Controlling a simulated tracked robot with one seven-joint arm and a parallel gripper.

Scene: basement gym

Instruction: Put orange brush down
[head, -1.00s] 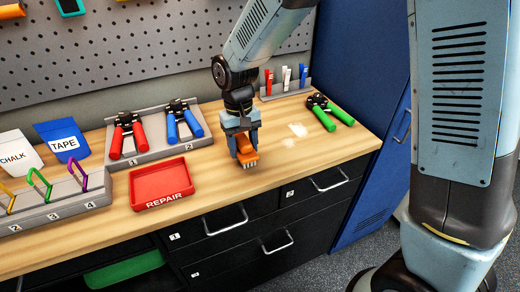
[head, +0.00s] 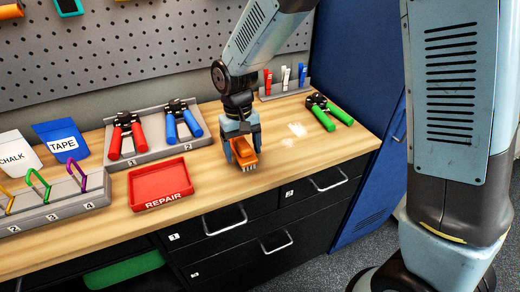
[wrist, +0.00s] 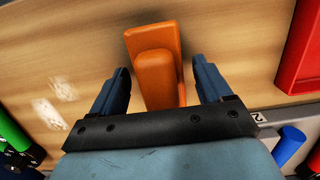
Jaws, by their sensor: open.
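The orange brush (head: 246,156) is on the wooden bench near its front edge, bristles down, to the right of the red repair tray. In the wrist view the orange brush (wrist: 158,70) lies between two spread blue fingers, with a gap on each side. My gripper (head: 241,146) points down over the brush. My gripper (wrist: 160,90) is open and its fingers are apart from the handle. The bristles are hidden in the wrist view.
The red REPAIR tray (head: 160,184) is to the left. Red-handled (head: 127,135) and blue-handled (head: 183,123) tools sit in a numbered rack behind. A green-handled tool (head: 330,112) and white chalk-like smudges (head: 296,130) are to the right. The bench between is clear.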

